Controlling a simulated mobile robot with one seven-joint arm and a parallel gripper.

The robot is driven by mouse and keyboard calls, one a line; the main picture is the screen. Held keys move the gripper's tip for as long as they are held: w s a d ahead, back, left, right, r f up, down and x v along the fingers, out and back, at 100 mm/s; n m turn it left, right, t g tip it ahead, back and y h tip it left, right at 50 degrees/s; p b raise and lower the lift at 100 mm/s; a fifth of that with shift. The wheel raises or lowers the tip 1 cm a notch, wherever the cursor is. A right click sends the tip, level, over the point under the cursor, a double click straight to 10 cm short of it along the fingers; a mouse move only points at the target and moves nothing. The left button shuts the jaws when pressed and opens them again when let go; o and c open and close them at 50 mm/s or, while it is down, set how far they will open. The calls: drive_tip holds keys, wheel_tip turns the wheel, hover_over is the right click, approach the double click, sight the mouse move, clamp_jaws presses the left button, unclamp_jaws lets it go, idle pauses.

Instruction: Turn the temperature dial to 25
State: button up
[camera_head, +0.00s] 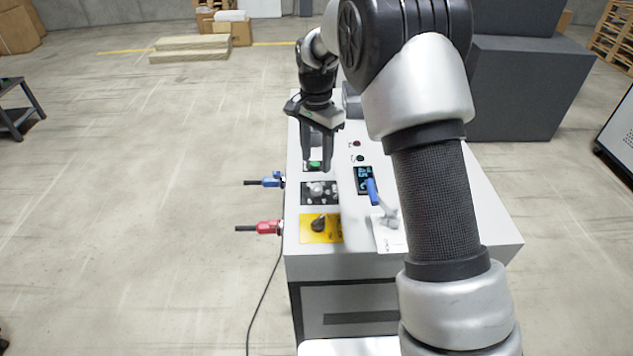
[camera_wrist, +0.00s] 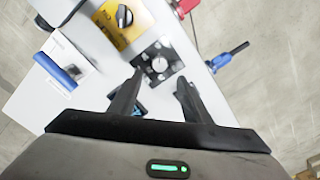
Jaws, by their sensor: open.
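A round grey dial (camera_head: 317,189) sits on a black square plate with pale marks on top of the white machine (camera_head: 292,205). It also shows in the wrist view, as a light round knob (camera_wrist: 159,64) just beyond my fingertips. The marks are too small to read, so I cannot tell its setting. A black rotary knob (camera_head: 319,225) on a yellow plate lies nearer the front edge. My gripper (camera_head: 317,168) points down over the machine, behind the grey dial in the head view. Its fingers are apart and empty in the wrist view (camera_wrist: 158,80).
A dark display (camera_head: 363,180) with blue digits and a blue-handled lever (camera_head: 372,191) lie right of the dial. Blue (camera_head: 270,182) and red (camera_head: 268,227) connectors stick out from the left side. A green button (camera_head: 314,165) shows between my fingers.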

sight(316, 186)
wheel_tip(316, 186, down, 9)
drive_tip(key=shift+f, duration=0.1)
idle(0.3)
drive_tip(key=c, duration=1)
drive_tip(key=shift+c, duration=0.2)
